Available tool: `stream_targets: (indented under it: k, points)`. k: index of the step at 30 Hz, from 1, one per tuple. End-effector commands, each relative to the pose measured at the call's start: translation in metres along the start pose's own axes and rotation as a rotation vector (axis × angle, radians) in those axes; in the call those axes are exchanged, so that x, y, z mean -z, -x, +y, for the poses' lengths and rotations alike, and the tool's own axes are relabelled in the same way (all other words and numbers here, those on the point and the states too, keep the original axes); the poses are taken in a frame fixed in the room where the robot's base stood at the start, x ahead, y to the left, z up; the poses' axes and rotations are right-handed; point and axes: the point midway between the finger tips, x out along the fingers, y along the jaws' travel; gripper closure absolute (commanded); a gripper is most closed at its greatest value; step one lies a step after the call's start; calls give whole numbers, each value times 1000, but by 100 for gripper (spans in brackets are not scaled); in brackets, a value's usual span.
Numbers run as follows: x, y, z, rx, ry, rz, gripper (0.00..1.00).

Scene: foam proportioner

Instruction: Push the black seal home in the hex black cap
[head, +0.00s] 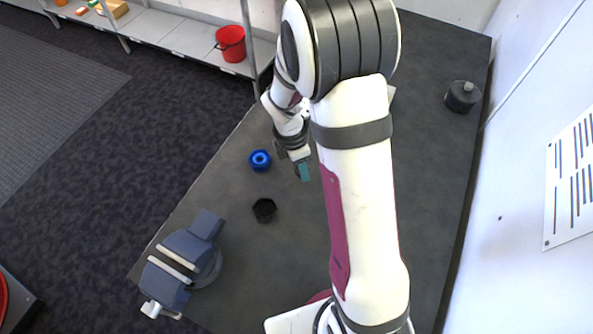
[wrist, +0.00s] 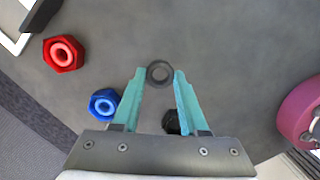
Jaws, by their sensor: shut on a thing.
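My gripper (wrist: 160,73) has teal fingers and is shut on the black seal (wrist: 159,73), a dark ring held between the fingertips in the wrist view. In the head view my gripper (head: 303,172) is above the bench, and the seal cannot be made out there. The hex black cap (head: 264,210) stands open on the bench, to the left of and nearer than my gripper in the head view. In the wrist view the cap (wrist: 171,122) shows between the fingers, partly hidden by a finger. The gripper and seal are apart from the cap.
A blue hex cap (head: 260,160) with a blue ring in it stands near the black one. A red hex cap (wrist: 63,53) with a pink ring shows in the wrist view. A vise (head: 185,262) sits at the bench's front left, a dark cylinder (head: 462,97) at the far right.

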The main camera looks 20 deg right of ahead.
Motion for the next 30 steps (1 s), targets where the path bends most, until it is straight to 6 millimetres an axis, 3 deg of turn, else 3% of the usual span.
stream_targets:
  k: [10,16,20,25,30]
  points:
    - [-70,38,-51,0,-6,-1,100]
    - [-84,49,-64,-2,23,0,100]
    - [-55,52,-54,-24,170,1,100]
    - [14,57,-42,-70,483,2,100]
    - [78,61,-44,-115,773,3,100]
